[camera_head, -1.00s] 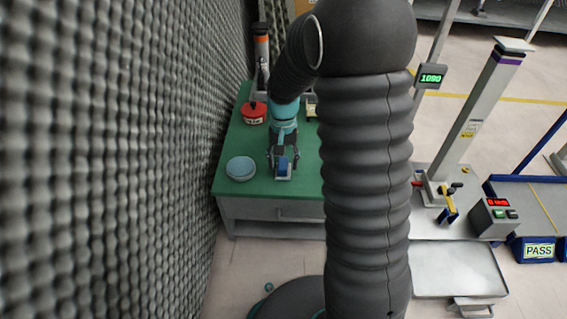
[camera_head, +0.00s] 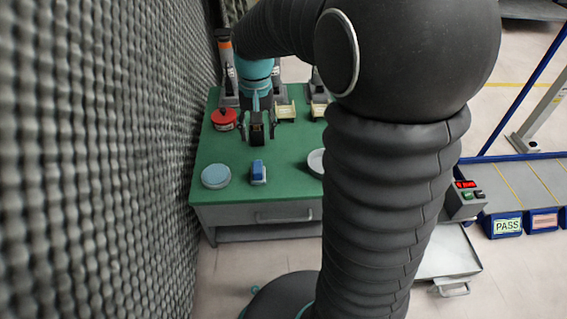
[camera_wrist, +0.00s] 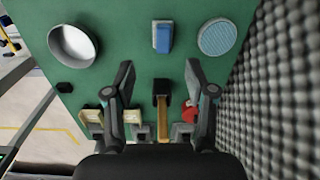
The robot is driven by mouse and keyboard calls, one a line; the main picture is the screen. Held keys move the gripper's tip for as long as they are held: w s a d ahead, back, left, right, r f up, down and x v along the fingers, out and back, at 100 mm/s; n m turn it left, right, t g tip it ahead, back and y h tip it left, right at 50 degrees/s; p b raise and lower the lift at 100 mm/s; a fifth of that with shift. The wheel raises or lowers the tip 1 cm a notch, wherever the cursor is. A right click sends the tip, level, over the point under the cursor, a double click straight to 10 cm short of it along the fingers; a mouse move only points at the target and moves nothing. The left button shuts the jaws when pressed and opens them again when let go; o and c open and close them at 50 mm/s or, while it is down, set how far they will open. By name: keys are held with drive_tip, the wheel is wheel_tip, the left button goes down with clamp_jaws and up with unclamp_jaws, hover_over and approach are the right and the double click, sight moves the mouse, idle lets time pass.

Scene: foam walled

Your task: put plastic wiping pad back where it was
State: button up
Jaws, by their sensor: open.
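The wiping pad, which I take to be the small blue block with a pale edge (camera_head: 258,171), lies on the green table near its front edge. It also shows at the top middle of the wrist view (camera_wrist: 162,37). My gripper (camera_head: 257,139) is open above the table, behind the pad and apart from it. In the wrist view its two fingers (camera_wrist: 160,78) are spread wide, with nothing held between them. A black item with a tan handle (camera_wrist: 162,108) shows between and below the fingers; I cannot tell its height relative to them.
A round light-blue disc (camera_head: 216,176) lies left of the pad. A white dish (camera_head: 316,160) is to the right, partly behind my arm. A red container (camera_head: 223,119) and cream holders (camera_head: 286,111) stand farther back. A grey foam wall (camera_head: 100,160) borders the table's left side.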

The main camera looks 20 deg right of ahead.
drive_tip(key=s+r+n+t, duration=0.1)
drive_tip(key=s+r+t, duration=0.1)
drive_tip(key=s, duration=0.8)
drive_tip(key=s+r+n+t, duration=0.2)
drive_tip(key=s+r+t, duration=0.1)
drive_tip(key=s, duration=0.7)
drive_tip(key=shift+r+t, duration=0.3)
drive_tip(key=shift+r, duration=0.45)
